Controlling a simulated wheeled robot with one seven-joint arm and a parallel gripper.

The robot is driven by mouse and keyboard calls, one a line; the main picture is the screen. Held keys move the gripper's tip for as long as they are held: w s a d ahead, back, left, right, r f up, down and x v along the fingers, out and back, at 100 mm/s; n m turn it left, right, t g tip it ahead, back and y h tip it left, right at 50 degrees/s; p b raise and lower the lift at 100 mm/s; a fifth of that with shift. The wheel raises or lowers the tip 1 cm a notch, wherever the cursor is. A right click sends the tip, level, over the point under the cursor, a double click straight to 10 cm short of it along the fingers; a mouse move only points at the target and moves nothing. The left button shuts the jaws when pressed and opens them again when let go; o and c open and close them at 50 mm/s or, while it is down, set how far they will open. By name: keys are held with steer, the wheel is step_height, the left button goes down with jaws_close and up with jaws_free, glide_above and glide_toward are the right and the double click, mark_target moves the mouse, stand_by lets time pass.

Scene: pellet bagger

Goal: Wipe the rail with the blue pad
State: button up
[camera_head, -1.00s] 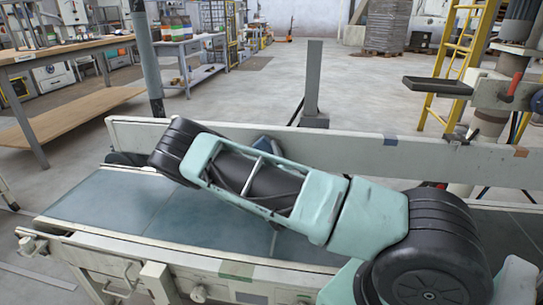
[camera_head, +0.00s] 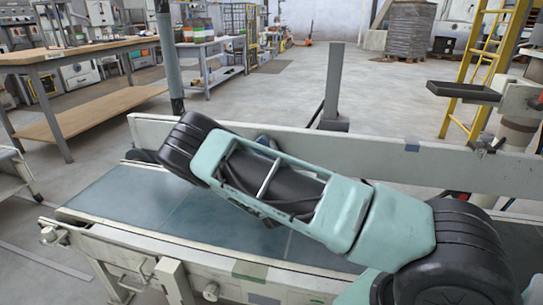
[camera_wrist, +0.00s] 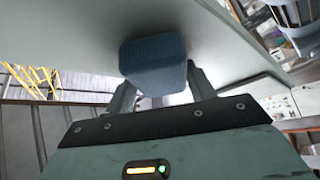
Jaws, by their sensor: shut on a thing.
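The rail (camera_head: 400,165) is a long, pale grey board standing along the far side of the conveyor. It also fills the upper part of the wrist view (camera_wrist: 60,35). The blue pad (camera_wrist: 153,62) is a rounded block against the rail's face in the wrist view; contact seems likely, but the exact touching edge is hidden. My gripper (camera_wrist: 159,90) is shut on the pad, one finger on each side. In the head view a small bit of the pad (camera_head: 263,141) shows behind my arm at the rail's top edge. My gripper is hidden there.
The conveyor belt (camera_head: 120,195) is bare in front of the rail. A grey post (camera_head: 332,85) stands behind the rail. A dark tray (camera_head: 464,91) and a yellow ladder (camera_head: 487,75) stand at the right. Blue and brown marks sit on the rail's right part.

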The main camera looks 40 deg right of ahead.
steer(key=shift+w+a+b, duration=0.2)
steer(key=shift+w+a, duration=0.3)
steer(key=shift+w, duration=0.25)
steer(key=shift+w+a+b, duration=0.15)
steer(key=shift+w+a, duration=0.3)
steer(key=shift+w, duration=0.25)
steer(key=shift+s+a+p, duration=0.2)
steer(key=shift+s+a, duration=0.75)
steer(key=shift+a, duration=0.25)
steer(key=shift+s+a+p, duration=0.15)
steer(key=shift+s+a, duration=0.75)
steer(key=shift+a, duration=0.25)
steer(key=shift+s+a, duration=0.95)
steer(key=shift+a, duration=0.25)
steer(key=w+d+f+b, duration=0.2)
steer(key=w+d, duration=0.2)
steer(key=d, duration=0.1)
steer(key=shift+d+f, duration=0.15)
steer(key=shift+d, duration=0.15)
